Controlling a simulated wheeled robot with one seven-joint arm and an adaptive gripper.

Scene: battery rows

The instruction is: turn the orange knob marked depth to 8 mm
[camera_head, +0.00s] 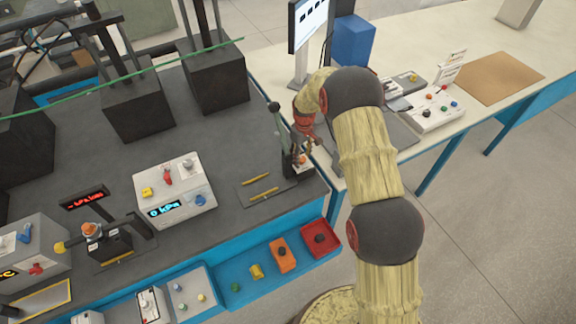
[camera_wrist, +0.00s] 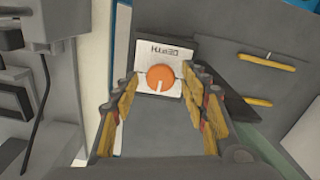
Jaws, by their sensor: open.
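The orange depth knob (camera_wrist: 160,77) sits on a pale plate marked DEPTH (camera_wrist: 176,52), which reads upside down in the wrist view. A white pointer line on the knob points toward the bottom of that view; no millimetre figures can be read. My gripper (camera_wrist: 157,88) is open, with a finger on each side of the knob and space between each finger and the knob. In the head view my gripper (camera_head: 301,158) is at the right edge of the dark bench, above the small knob unit, which it partly hides.
A dark upright lever stand (camera_head: 280,130) rises just left of my gripper. A grey box with a 0 kPa display (camera_head: 175,195) stands farther left. Coloured trays (camera_head: 320,238) line the bench's front.

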